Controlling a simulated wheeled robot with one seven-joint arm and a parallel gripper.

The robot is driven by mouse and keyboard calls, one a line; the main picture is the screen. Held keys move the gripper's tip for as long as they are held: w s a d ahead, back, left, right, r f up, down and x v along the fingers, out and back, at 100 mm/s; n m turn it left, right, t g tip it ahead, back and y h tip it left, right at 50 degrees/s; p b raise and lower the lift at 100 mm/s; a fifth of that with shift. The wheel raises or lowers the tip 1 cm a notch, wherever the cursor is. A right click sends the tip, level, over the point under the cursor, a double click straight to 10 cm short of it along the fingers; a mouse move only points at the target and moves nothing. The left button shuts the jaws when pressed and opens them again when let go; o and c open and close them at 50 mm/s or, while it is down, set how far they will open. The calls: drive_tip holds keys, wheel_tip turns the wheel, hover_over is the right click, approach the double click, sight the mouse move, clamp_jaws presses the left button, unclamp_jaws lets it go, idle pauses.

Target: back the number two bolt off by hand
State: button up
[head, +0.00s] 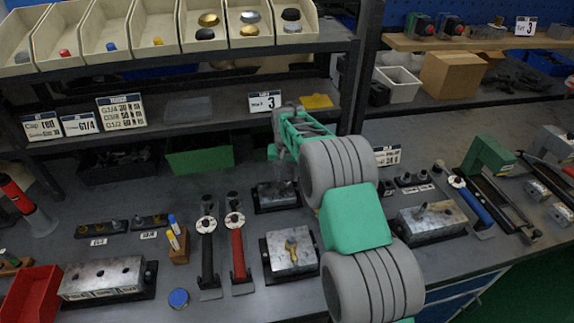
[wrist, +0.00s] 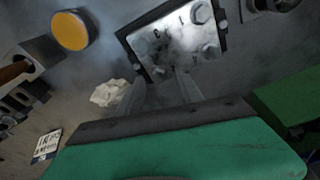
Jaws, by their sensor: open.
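A grey metal valve block (wrist: 172,42) on a dark base lies ahead of my fingers in the wrist view. In the head view my gripper (head: 284,172) points down over this block (head: 272,197), which my arm partly hides.
Another block (head: 432,224) is at the right. The shelf with bins (head: 150,45) is behind.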

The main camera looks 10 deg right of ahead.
drive_tip(key=shift+f, duration=0.5)
clamp_jaws()
